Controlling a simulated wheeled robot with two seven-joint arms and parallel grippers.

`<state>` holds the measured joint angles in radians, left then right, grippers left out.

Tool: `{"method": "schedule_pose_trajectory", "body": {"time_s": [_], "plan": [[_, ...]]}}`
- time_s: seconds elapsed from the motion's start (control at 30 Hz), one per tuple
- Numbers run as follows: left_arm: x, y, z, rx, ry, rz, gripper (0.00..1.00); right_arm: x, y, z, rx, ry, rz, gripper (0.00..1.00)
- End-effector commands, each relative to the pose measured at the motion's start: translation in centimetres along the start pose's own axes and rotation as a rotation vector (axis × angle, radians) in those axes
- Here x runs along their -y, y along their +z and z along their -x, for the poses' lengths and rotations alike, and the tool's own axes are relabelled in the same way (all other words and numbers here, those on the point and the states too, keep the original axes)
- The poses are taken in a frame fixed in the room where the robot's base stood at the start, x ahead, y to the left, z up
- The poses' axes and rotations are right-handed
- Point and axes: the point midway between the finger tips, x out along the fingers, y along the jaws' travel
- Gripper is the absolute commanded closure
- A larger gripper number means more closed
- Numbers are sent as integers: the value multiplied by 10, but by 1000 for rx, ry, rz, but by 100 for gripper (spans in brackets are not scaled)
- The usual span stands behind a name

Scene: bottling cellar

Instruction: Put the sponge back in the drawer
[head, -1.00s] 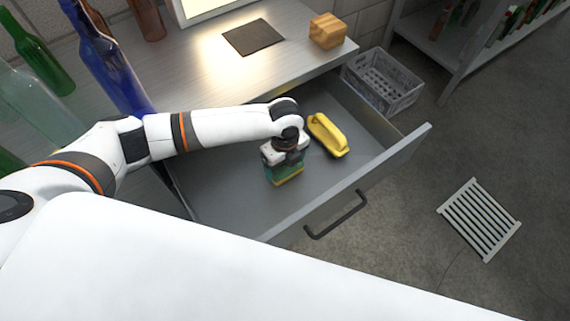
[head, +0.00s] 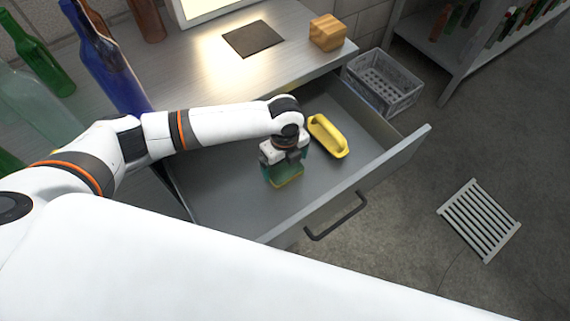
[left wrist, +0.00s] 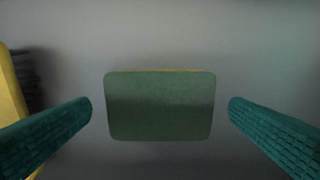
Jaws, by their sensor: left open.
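The sponge, green on top with a yellow underside, lies in the open grey drawer (head: 235,195). It shows in the left wrist view (left wrist: 160,105) flat, between the two teal fingers with a gap on each side. In the head view only its yellow lower edge (head: 288,184) shows clearly under my gripper. My left gripper (head: 285,175) is open, pointing down into the drawer over the sponge; its fingers also show in the left wrist view (left wrist: 160,120). My right gripper is not in view.
A yellow handled tool (head: 328,137) lies in the drawer, right of my gripper. The drawer front with its dark handle (head: 336,216) stands pulled out. On the counter are a wooden block (head: 327,33), a dark mat (head: 253,39) and tall bottles (head: 105,60). A grey crate (head: 383,82) stands beyond the drawer.

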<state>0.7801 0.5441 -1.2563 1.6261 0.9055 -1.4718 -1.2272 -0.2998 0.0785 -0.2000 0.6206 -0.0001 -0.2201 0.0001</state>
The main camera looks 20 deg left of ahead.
Motion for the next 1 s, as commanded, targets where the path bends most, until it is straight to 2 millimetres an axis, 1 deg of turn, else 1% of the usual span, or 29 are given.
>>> {"method": "schedule_pose_trajectory", "body": {"time_s": [0.03, 0.2, 0.3, 0.4, 0.5, 0.6, 1.0], "plan": [[-1, -1, 14, -2, 4, -1, 0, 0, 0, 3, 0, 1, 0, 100], [-1, -1, 52, -3, 4, -1, 0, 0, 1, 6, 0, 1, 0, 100], [-1, 0, 70, -2, 3, 0, 0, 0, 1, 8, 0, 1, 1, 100], [-1, 0, 84, -1, 2, 0, 0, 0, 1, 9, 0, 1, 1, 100], [0, 0, 93, -1, 1, -1, 0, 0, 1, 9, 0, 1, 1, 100], [0, 0, 97, -1, 0, 0, 0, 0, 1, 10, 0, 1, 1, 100], [0, 0, 97, -1, 0, 1, 0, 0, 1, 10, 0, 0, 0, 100]]}}
